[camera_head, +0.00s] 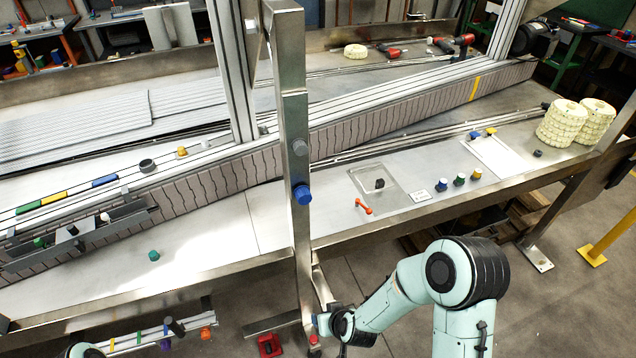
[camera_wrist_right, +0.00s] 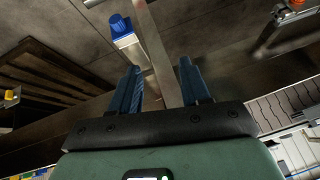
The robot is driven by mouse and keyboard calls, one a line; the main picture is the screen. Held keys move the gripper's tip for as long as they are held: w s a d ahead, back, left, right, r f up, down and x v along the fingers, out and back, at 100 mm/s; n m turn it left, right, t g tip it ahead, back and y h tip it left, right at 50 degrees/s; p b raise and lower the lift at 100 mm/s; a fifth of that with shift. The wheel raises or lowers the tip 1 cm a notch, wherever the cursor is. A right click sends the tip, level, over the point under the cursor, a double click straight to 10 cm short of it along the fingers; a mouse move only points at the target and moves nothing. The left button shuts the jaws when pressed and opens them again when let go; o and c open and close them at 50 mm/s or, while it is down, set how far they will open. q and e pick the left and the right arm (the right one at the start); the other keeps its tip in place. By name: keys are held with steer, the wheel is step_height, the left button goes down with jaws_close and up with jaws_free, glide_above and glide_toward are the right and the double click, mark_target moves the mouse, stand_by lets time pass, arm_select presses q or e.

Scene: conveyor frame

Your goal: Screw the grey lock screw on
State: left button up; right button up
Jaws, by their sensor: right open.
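A grey round knob (camera_head: 300,147), which looks like the grey lock screw, sits on the upright steel post (camera_head: 294,90), above a blue knob (camera_head: 302,194). From this view I cannot tell how far it is threaded in. My right gripper (camera_head: 320,322) is low by the foot of the post, well below both knobs. In the right wrist view my right gripper (camera_wrist_right: 160,78) is open and empty. A blue knob (camera_wrist_right: 120,25) on a metal bar shows beyond its fingers. Only a bit of my left arm shows at the bottom left; its gripper is out of view.
A conveyor (camera_head: 330,135) runs behind the post. Cream rolls (camera_head: 561,124) stand at the right. A red object (camera_head: 269,345) lies below the table.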

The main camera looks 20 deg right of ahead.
mark_target(301, 150)
steer(key=w+r+n+t, duration=0.1)
steer(key=w+r+t, duration=0.45)
steer(key=r, duration=0.75)
step_height(301, 150, up, 32)
steer(key=f+t+h+b, duration=0.1)
steer(key=t, duration=0.5)
steer(key=w, duration=0.9)
steer(key=shift+a+r, duration=0.2)
steer(key=shift+a, duration=0.1)
jaws_close()
steer(key=m, duration=0.8)
steer(key=shift+m, duration=0.3)
steer(key=m, duration=1.2)
steer(key=shift+m, duration=0.4)
steer(key=m, duration=0.4)
steer(key=shift+m, duration=0.4)
steer(key=m, duration=0.2)
steer(key=shift+f+m, duration=0.1)
steer(key=shift+m, duration=0.3)
steer(key=m, duration=0.4)
steer(key=shift+m, duration=0.4)
steer(key=shift+o, duration=0.5)
jaws_free()
steer(key=shift+o, duration=0.6)
steer(key=shift+s, duration=0.1)
